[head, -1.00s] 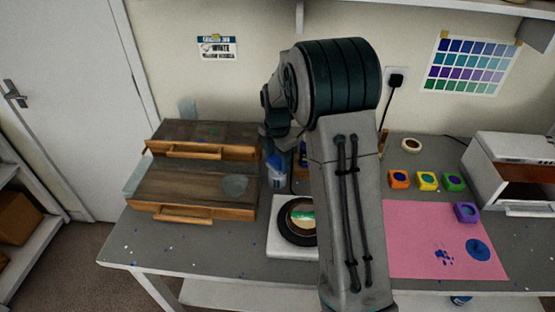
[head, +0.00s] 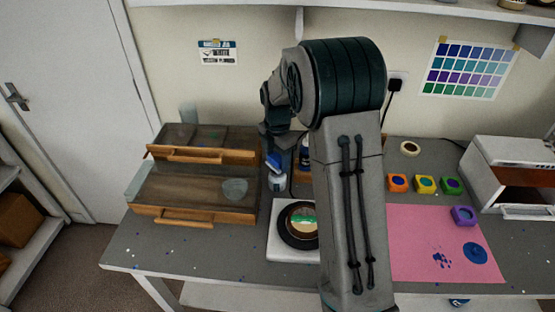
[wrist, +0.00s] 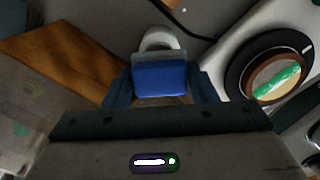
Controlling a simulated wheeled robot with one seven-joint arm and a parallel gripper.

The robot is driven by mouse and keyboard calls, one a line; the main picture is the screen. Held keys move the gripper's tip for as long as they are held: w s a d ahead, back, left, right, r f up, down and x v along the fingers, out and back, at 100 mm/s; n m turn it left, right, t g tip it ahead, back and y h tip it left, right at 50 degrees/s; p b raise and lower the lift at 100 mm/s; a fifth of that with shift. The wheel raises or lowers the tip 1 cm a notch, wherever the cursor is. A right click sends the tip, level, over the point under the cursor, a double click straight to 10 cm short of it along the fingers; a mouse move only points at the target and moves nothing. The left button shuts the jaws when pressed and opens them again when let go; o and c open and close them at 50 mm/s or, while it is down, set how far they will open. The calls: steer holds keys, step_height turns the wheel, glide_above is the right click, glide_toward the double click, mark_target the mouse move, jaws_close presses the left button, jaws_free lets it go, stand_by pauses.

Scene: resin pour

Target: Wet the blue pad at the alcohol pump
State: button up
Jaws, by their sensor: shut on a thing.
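My gripper (wrist: 160,88) is shut on the blue pad (wrist: 160,76), with a finger on each side of it in the wrist view. In the head view the blue pad (head: 273,161) shows below my gripper (head: 277,147). The white alcohol pump (head: 277,181) stands on the bench right below the pad in the picture. In the wrist view the pump (wrist: 160,39) shows just beyond the pad, partly hidden by it. Whether pad and pump touch, I cannot tell.
Wooden drawer trays (head: 190,190) stand to the left. A white scale (head: 285,246) bears a dark round dish (head: 298,239), partly behind my arm. A pink mat (head: 420,225) and several coloured pots (head: 398,183) lie to the right. A cable runs behind the pump.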

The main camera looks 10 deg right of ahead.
mark_target(277, 158)
steer(key=shift+r+p, duration=1.3)
steer(key=shift+r, duration=1.05)
